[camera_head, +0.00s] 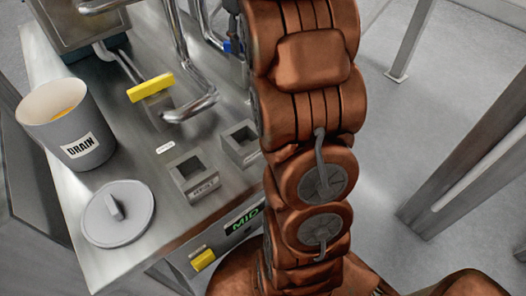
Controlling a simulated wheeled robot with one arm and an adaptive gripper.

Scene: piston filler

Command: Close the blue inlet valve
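A small blue part (232,46), perhaps the blue inlet valve's handle, shows near the top centre, beside the metal pipes and just left of my arm. Only a bit of it is visible and my arm seems to cover the rest, so I cannot tell how the handle is turned. My arm runs up the middle of the view and leaves it at the top. My gripper is not in view.
A yellow handle (151,88) sits by a bent steel pipe (192,108). A grey "DRAIN" bucket (80,135), a round lid (118,213) and two square sockets (193,175) are on the steel top. A yellow switch (203,260) is on the front.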

